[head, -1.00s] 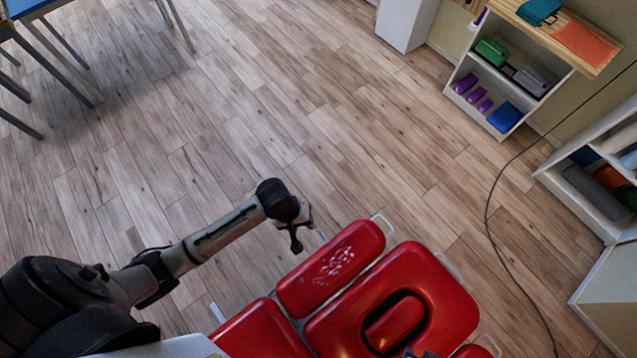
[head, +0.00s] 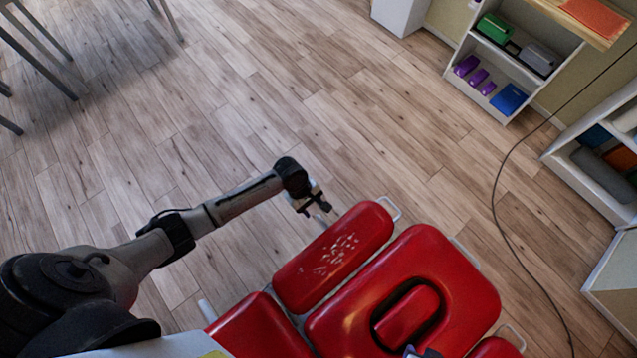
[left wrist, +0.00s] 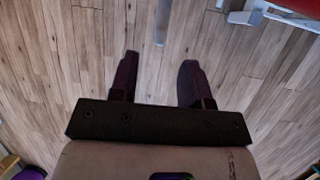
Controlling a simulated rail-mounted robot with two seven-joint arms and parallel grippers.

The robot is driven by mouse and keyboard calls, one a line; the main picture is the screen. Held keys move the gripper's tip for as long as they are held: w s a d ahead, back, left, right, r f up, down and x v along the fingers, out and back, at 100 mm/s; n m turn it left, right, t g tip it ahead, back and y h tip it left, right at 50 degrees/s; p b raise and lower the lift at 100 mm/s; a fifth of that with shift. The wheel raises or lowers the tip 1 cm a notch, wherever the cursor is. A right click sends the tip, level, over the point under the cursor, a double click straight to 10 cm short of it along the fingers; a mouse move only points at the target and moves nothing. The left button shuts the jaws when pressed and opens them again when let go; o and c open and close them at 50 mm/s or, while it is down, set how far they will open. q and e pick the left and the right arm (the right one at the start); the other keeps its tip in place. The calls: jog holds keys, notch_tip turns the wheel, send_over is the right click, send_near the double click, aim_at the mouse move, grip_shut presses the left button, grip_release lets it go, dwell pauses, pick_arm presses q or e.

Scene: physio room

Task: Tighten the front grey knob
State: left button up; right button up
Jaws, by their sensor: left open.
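The red padded treatment table (head: 450,270) fills the lower middle of the head view. My left gripper (head: 318,207) is just off the table's far left corner, beside the worn red pad (head: 335,258). In the left wrist view its two dark fingers (left wrist: 158,82) are apart with nothing between them. A pale grey rod-like piece (left wrist: 161,22) lies ahead of the gap, apart from the fingertips. It may be the front grey knob, but I cannot tell. A small dark part at the head view's bottom edge (head: 428,353) may be my right gripper; its fingers cannot be made out.
Another grey bar (head: 207,311) sticks out at the table's left side. A white metal bracket (left wrist: 245,17) is at the top right of the left wrist view. Shelves (head: 515,65) stand at the upper right, and a cable (head: 497,210) runs across the floor.

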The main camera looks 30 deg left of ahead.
aim_at(317, 215)
pick_arm(q)
jog(key=b+x, duration=0.2)
jog(key=x, duration=0.5)
jog(key=shift+c, duration=0.6)
grip_shut()
